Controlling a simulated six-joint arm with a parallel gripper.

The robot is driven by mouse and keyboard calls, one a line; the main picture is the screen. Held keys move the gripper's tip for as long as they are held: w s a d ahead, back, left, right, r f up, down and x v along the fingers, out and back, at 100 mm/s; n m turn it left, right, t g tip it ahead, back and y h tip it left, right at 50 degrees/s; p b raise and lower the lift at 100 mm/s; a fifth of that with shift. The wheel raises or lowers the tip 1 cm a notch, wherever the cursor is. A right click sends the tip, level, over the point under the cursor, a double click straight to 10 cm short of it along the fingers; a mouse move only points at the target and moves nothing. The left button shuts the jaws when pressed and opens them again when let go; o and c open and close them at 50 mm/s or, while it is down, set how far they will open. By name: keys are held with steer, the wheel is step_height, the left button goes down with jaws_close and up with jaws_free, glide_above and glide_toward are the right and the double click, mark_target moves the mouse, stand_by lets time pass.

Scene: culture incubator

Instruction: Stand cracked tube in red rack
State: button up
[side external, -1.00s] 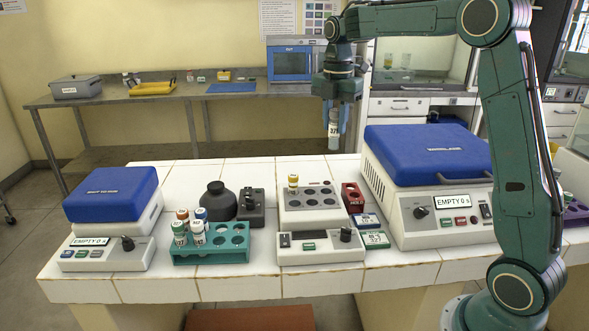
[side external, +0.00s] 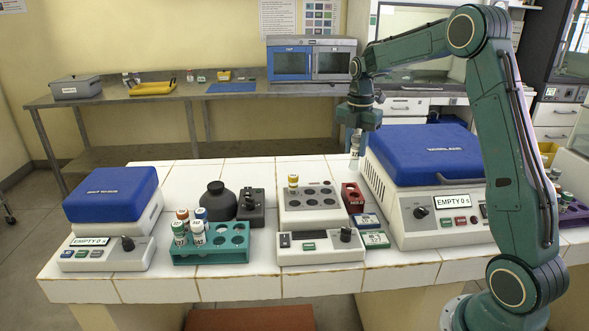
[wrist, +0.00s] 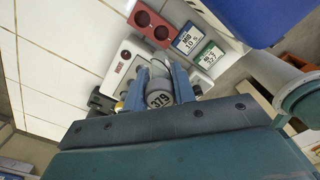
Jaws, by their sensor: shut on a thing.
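My gripper (side external: 356,132) points down and is shut on a tube (side external: 355,150) with a pale label, hanging upright above the bench. In the wrist view the tube's grey cap (wrist: 159,99) reads 379, between the two blue fingers of my gripper (wrist: 158,86). Cracks on it are too small to see. The small red rack (side external: 352,197) stands on the tiled bench, below and slightly left of the tube. In the wrist view the red rack (wrist: 152,14) shows two dark, empty-looking holes.
Left of the red rack is a grey heating block (side external: 309,217) with a yellow-capped tube. A blue-lidded centrifuge (side external: 418,150) stands close on the right. A teal rack (side external: 236,254) with several tubes is further left.

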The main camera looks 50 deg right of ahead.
mark_target(356, 184)
steer(key=shift+s+d+f, duration=0.25)
steer(key=shift+d+f, duration=0.5)
steer(key=shift+f, duration=0.05)
steer(key=shift+f, duration=0.15)
steer(key=shift+f, duration=2.7)
steer(key=shift+f, duration=0.5)
steer(key=shift+f, duration=0.7)
steer(key=shift+f, duration=0.35)
steer(key=shift+f, duration=1.05)
steer(key=o, duration=1.4)
steer(key=shift+f, duration=0.1)
